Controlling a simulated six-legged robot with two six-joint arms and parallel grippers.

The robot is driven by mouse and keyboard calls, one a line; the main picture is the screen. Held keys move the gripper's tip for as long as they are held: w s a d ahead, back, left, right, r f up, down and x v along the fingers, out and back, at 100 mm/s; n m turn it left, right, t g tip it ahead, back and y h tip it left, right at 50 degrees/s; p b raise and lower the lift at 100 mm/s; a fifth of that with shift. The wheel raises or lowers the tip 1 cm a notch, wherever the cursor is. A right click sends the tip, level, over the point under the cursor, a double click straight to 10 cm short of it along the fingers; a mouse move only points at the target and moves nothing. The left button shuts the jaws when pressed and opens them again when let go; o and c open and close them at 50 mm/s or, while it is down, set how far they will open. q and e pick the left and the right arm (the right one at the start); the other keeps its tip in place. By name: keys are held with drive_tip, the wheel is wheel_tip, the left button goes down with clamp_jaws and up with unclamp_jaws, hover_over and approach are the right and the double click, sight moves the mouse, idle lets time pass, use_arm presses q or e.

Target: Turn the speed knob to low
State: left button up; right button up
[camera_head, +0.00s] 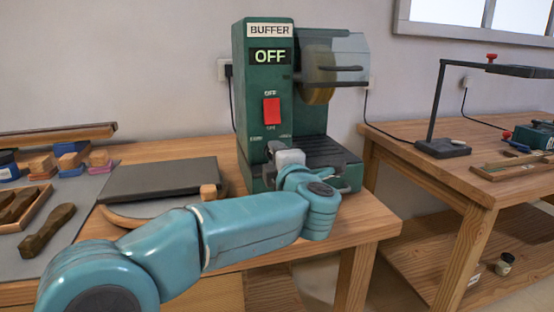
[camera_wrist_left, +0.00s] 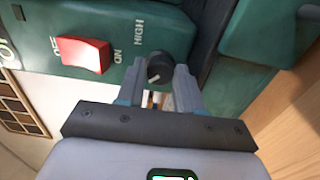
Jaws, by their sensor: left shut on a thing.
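The green buffer machine (camera_head: 265,70) stands on the wooden bench, with a lit "OFF" display (camera_head: 269,57) and a red switch (camera_head: 271,111) on its front. The red switch also shows in the left wrist view (camera_wrist_left: 83,54). The dark round speed knob (camera_wrist_left: 158,67) sits on the green panel near the "HIGH" label and bears a pale pointer mark. My left gripper (camera_wrist_left: 161,75) is shut on the knob, one finger on each side. In the head view my left gripper (camera_head: 272,150) is at the lower front of the machine and hides the knob. My right gripper is out of view.
A dark flat block (camera_head: 160,178) lies left of the machine. Wooden tools and small coloured blocks lie farther left. The buffing wheel (camera_head: 318,82) is at the machine's upper right. A second table with a lamp (camera_head: 440,147) stands across a gap at the right.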

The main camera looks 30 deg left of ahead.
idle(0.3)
use_arm(q)
drive_tip(key=o, duration=1)
drive_tip(key=shift+o, duration=0.2)
drive_tip(key=shift+s+d, duration=0.1)
